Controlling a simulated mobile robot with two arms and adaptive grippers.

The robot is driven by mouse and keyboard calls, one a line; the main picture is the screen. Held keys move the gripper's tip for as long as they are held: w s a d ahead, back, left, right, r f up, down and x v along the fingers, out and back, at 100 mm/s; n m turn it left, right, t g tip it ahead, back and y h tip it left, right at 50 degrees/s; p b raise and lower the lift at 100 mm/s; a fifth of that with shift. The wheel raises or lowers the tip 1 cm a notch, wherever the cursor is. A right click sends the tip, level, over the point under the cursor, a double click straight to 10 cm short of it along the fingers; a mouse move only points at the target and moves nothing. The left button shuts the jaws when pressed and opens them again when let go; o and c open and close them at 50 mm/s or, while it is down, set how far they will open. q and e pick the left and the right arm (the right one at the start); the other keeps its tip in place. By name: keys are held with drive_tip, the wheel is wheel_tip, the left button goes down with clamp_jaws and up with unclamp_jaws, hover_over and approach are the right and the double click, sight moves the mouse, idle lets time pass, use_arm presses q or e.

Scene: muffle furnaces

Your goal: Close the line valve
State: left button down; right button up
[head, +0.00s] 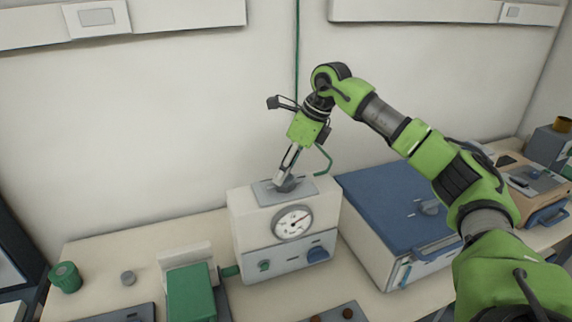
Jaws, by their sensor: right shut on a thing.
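A white box with a round gauge (293,222) stands on the bench in the middle of the head view. A grey plate (262,191) lies on its top, with a small grey valve handle (289,186) on it. My right gripper (284,178) reaches down from above and is shut on this handle, which its fingers partly hide. A green line (297,60) runs down the wall behind the box, and a bent green pipe (325,158) shows near its top. The gauge needle's exact reading is too small to tell. My left gripper is not in view.
A blue-topped furnace (385,200) stands right of the box, under my right arm. The bench between these left things is partly clear.

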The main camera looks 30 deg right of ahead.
drive_tip(key=n+p, duration=0.1)
drive_tip(key=n, duration=0.1)
drive_tip(key=n+g+y+p, duration=0.1)
drive_tip(key=n, duration=0.1)
drive_tip(key=shift+w+r, duration=0.15)
drive_tip(key=shift+r, duration=0.05)
drive_tip(key=shift+d+f+n+g+y+p, duration=0.15)
drive_tip(key=shift+n+g+p, duration=0.4)
drive_tip(key=shift+n, duration=0.5)
drive_tip(key=shift+a+n+g+y+p, duration=0.15)
drive_tip(key=shift+n+g+p, duration=0.35)
drive_tip(key=shift+n, duration=0.55)
drive_tip(key=shift+d, duration=0.1)
drive_tip(key=o, duration=1.1)
drive_tip(key=v, duration=1.2)
drive_tip(key=shift+d+f, duration=0.15)
